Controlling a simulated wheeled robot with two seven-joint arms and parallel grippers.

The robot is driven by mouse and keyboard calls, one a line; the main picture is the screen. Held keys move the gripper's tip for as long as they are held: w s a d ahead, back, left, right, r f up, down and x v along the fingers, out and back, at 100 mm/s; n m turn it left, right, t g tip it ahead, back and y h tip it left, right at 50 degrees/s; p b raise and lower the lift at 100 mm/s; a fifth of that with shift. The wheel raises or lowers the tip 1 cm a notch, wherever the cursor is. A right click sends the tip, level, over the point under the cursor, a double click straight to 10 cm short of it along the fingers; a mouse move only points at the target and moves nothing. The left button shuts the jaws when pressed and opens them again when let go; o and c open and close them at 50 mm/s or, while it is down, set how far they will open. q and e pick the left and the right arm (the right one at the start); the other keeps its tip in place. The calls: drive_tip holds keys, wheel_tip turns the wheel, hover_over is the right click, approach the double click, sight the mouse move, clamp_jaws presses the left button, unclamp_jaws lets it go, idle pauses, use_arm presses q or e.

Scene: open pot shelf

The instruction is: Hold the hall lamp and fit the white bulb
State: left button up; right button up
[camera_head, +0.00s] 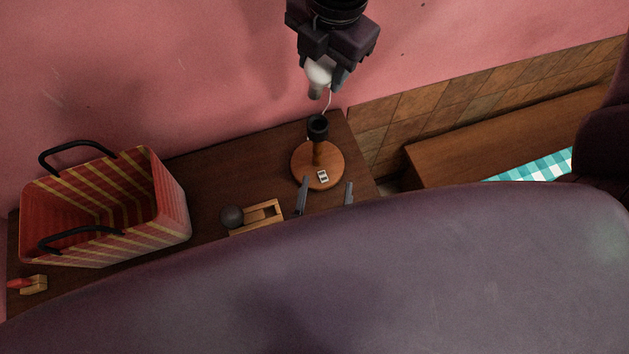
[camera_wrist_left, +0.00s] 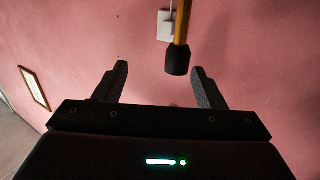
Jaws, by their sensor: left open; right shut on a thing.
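The hall lamp (camera_head: 317,160) stands on the dark wooden shelf top, with a round wooden base, a short stem and a black socket (camera_head: 317,128) facing up. My right gripper (camera_head: 328,78) is shut on the white bulb (camera_head: 319,76) and holds it above the socket, with a gap between them. My left gripper (camera_head: 326,194) is open and empty at the near side of the lamp base; my own arm hides much of it. In the left wrist view, the lamp's stem and black socket (camera_wrist_left: 178,60) show beyond and between the open fingers (camera_wrist_left: 160,80).
A red striped basket (camera_head: 170,215) with black handles stands left. A wooden piece (camera_head: 262,215) with a dark ball (camera_head: 231,217) lies left of the lamp. A small red-and-wood item (camera_head: 33,285) is far left. The pink wall is close behind, with a white socket plate (camera_wrist_left: 165,25).

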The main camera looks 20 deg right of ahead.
sight(317, 139)
use_arm(q)
drive_tip(key=shift+n+t+y, duration=0.6)
drive_tip(key=x, duration=0.4)
drive_tip(key=a+r+x, duration=0.1)
drive_tip(key=x, duration=0.3)
drive_tip(key=a+r+x, duration=0.1)
drive_tip(key=x, duration=0.3)
drive_tip(key=shift+w, duration=0.7)
clamp_jaws()
